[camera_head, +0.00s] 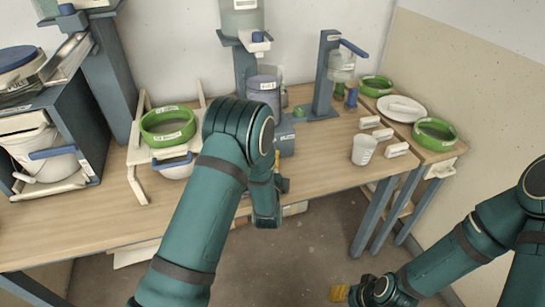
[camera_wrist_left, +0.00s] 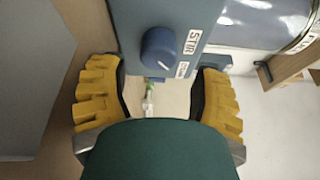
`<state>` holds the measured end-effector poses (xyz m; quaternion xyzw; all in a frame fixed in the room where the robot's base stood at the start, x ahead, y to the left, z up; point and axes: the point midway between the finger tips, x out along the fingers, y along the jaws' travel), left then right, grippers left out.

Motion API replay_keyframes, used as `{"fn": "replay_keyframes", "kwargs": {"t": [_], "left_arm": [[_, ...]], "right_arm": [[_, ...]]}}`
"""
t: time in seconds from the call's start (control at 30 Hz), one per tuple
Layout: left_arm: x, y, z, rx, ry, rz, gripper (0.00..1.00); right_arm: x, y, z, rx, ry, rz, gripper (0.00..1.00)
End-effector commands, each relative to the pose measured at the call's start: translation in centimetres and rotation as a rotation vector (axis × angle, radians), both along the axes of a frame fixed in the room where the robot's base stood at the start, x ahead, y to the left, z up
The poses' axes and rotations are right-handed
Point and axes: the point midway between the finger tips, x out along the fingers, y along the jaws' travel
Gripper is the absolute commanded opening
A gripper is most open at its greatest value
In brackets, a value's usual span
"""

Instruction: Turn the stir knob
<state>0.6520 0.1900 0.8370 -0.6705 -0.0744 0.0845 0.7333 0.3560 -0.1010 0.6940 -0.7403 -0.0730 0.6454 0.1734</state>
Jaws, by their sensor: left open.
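The stir knob (camera_wrist_left: 158,48) is a round blue knob with a white pointer line, on a blue-grey panel (camera_wrist_left: 195,15) lettered STIR in the left wrist view. My left gripper (camera_wrist_left: 158,95) is open, with one yellow finger on each side of the picture. The knob lies ahead of the gap between the fingers, and nothing is gripped. In the head view my left arm covers the knob and its own fingers; part of the blue-grey stirrer housing (camera_head: 286,140) shows behind it. My right gripper (camera_head: 340,293) is low at the right, off the table, with only a yellow fingertip clear.
A grey bucket (camera_head: 263,90) stands by the housing. A dispenser stand (camera_head: 323,75), a white cup (camera_head: 363,149), a white plate (camera_head: 401,108) and green-rimmed bowls (camera_head: 435,133) are at the right. Bare tabletop (camera_head: 85,225) lies front left.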

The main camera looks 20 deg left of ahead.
Motion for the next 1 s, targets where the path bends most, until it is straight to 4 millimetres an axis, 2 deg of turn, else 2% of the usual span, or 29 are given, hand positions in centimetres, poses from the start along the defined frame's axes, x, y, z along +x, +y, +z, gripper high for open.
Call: {"fn": "replay_keyframes", "kwargs": {"t": [0.1, 0.3, 0.83, 0.9, 1.0], "left_arm": [[-1.7, -0.5, -0.2, -0.002, 0.007, -0.002, 0.74], [-3.2, -0.9, -0.1, -0.002, 0.004, -0.004, 0.74], [-3.5, -0.9, 0.0, -0.001, 0.002, -0.003, 0.74], [-3.5, -0.9, 0.0, -0.001, 0.002, -0.003, 0.59], [-3.4, -0.9, 0.4, -0.001, 0.000, -0.003, 0.59]], "right_arm": [[0.0, 0.0, 0.0, 0.000, 0.000, 0.000, 0.47], [0.0, 0.0, 0.0, 0.000, 0.000, 0.000, 0.47], [0.0, 0.0, 0.0, 0.000, 0.000, 0.000, 0.47], [0.0, 0.0, 0.0, 0.000, 0.000, 0.000, 0.47], [0.0, 0.0, 0.3, 0.000, 0.000, 0.000, 0.47]]}}
